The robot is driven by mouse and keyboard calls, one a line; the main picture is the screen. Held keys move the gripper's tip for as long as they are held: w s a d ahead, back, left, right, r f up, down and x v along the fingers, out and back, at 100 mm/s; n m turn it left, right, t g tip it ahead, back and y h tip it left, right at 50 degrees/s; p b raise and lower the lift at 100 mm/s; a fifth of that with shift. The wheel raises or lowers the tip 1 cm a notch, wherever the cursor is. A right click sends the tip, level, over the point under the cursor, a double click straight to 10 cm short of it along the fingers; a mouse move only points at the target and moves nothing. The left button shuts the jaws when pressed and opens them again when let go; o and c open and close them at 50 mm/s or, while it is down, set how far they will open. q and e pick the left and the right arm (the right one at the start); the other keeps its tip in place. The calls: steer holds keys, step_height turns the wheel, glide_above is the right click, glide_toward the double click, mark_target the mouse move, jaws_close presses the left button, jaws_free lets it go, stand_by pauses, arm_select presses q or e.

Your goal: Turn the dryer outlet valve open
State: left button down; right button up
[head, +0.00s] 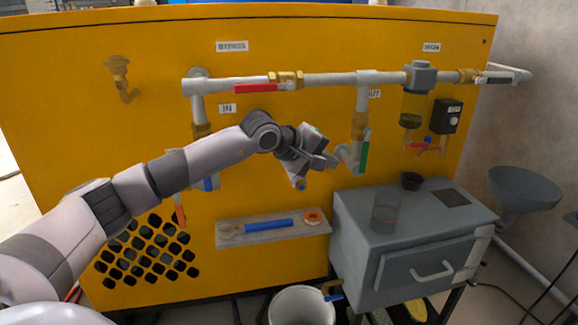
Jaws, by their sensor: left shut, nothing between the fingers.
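The dryer outlet valve sits on the pipe below the OUT label (374,93). Its brass body (359,125) shows, and its green lever (365,152) hangs down along the pipe, close to upright. My left gripper (334,161) is shut and empty, just left of the lever's lower part. I cannot tell whether its fingertips touch the lever or the pale pipe end. My left forearm hides part of the pipework under the IN label (227,108). My right gripper is not in view.
A bypass valve with a red lever (258,88) lies along the top pipe. A shelf (230,240) holds a blue rod and an orange ring. A grey cabinet (400,220) with a cup and a clear beaker stands below the valve. A white bucket (300,305) is in front.

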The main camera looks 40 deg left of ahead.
arm_select(q)
steer(key=s+a+p, duration=0.1)
steer(key=s+a, duration=0.2)
steer(key=s, duration=0.4)
steer(key=shift+s+a+r, duration=0.2)
steer(key=shift+s+r, duration=0.05)
steer(key=shift+r, duration=0.15)
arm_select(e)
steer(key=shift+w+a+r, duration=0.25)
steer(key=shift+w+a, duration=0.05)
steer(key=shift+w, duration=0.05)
